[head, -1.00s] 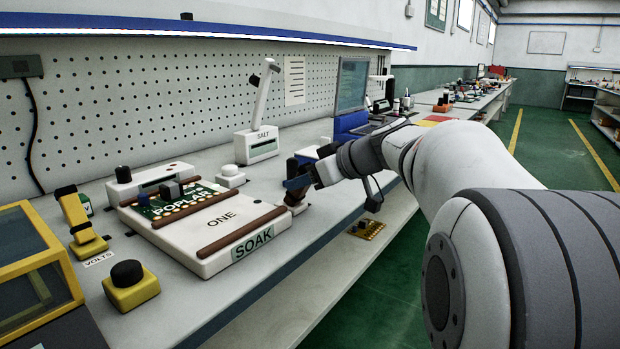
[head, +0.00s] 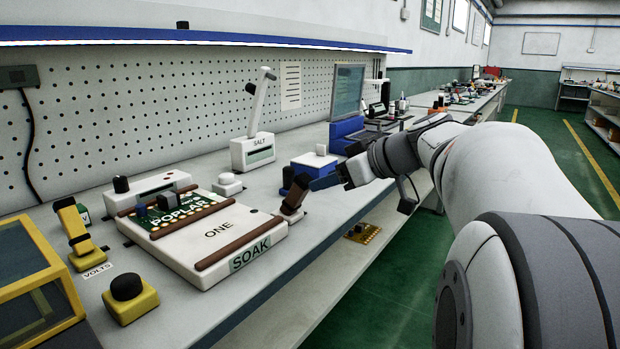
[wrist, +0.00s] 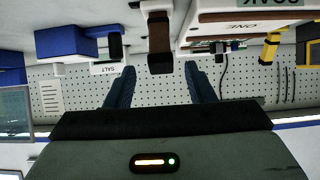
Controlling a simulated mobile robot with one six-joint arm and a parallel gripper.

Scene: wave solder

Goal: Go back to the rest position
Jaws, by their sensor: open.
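My gripper (head: 318,184) is at the front edge of the bench, just right of a brown-topped lever (head: 294,198) beside the white SOAK unit (head: 205,262). In the wrist view my gripper (wrist: 160,88) shows two blue fingers spread apart, with nothing held between them. The lever (wrist: 160,45) appears beyond and between the fingertips there, apart from them. On the SOAK unit, marked ONE, a green POPLAR board (head: 172,219) lies between brown bars.
The white SALT device (head: 252,154) with a raised lever, a blue-and-white box (head: 314,166) and a monitor (head: 347,92) stand behind. A yellow button box (head: 130,298) and yellow-framed case (head: 38,285) are at left. The green floor at right looks open.

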